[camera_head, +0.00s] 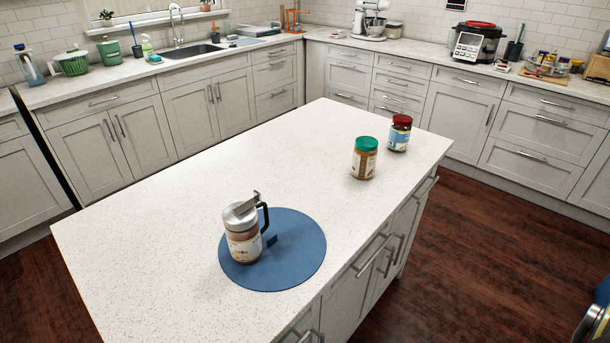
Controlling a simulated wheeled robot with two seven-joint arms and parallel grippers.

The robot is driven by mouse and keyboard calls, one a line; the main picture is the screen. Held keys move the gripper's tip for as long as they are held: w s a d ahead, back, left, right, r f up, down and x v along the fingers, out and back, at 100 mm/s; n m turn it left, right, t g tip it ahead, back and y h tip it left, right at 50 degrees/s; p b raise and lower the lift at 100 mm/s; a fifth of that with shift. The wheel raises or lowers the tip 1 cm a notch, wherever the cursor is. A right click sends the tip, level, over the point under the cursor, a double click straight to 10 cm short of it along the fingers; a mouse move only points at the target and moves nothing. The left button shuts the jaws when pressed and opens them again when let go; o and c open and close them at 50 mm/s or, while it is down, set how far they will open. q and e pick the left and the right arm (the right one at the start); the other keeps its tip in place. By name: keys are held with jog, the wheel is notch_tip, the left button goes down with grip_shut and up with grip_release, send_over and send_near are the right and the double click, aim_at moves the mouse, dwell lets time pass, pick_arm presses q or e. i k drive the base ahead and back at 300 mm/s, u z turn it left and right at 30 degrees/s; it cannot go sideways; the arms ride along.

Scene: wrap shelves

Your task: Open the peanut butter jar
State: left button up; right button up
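A jar with a green lid (364,157) and tan-brown contents stands upright on the island, right of centre; its lid is on. A jar with a red lid (400,132) and a blue and white label stands just behind it to the right, also closed. A jar with brown contents (243,240) stands on a round blue mat (300,262); a grey metal cap with a lever and a black handle sits on its top. The labels are too small to read, so I cannot tell which jar is the peanut butter.
The white speckled island top (150,260) is clear around the mat and jars. A small dark piece (271,240) lies on the mat beside the handled jar. Counters with a sink (190,50), a mixer (370,20) and a cooker (475,42) line the walls.

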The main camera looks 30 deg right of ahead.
aim_at(363, 165)
jog(key=k, duration=0.5)
jog(key=z, duration=2.35)
jog(key=i, duration=2.65)
jog(key=u, duration=3)
